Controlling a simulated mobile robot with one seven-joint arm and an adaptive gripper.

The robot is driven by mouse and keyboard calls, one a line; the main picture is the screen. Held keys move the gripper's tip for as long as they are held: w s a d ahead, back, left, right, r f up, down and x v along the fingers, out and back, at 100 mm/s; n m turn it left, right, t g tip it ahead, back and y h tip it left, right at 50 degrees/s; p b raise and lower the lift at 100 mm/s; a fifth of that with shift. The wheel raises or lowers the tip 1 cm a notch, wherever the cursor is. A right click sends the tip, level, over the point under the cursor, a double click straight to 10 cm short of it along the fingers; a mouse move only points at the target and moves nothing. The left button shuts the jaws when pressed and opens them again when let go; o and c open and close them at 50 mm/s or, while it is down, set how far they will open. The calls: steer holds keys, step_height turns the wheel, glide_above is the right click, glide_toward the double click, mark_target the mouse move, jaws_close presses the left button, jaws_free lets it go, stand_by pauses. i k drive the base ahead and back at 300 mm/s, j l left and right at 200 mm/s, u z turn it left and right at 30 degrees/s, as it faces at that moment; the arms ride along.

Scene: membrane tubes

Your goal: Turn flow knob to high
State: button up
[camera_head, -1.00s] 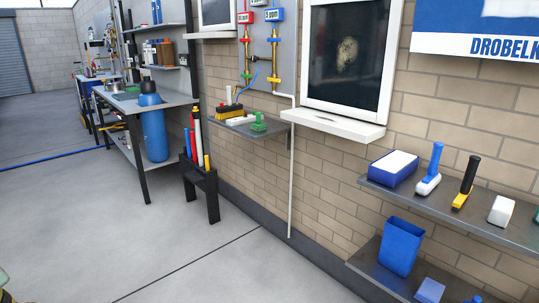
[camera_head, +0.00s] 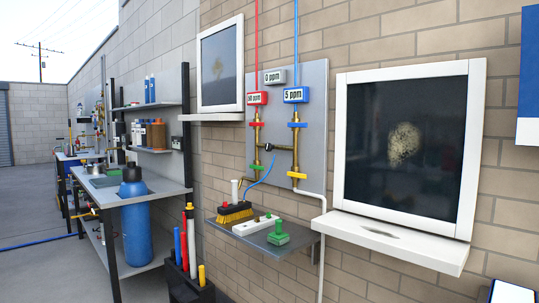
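A grey wall panel (camera_head: 313,80) with brass pipes stands near the middle of the head view. A red handle (camera_head: 256,124) is on the left pipe. No knob here bears a readable flow or high label, so I cannot tell which one is the flow knob. My gripper is not in view.
Grey, red and blue ppm displays (camera_head: 275,76) top the panel. A small shelf (camera_head: 290,249) below holds a yellow brush (camera_head: 235,218), a white block and a green item (camera_head: 278,235). A framed window (camera_head: 405,150) with a projecting sill is right; a bench with a blue cylinder (camera_head: 136,225) is left.

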mark_target(268, 147)
steer(key=i+j+z, duration=0.1)
steer(key=i+j, duration=0.45)
steer(key=i+j+z, duration=0.15)
steer(key=i+j, duration=0.4)
steer(key=j, duration=0.15)
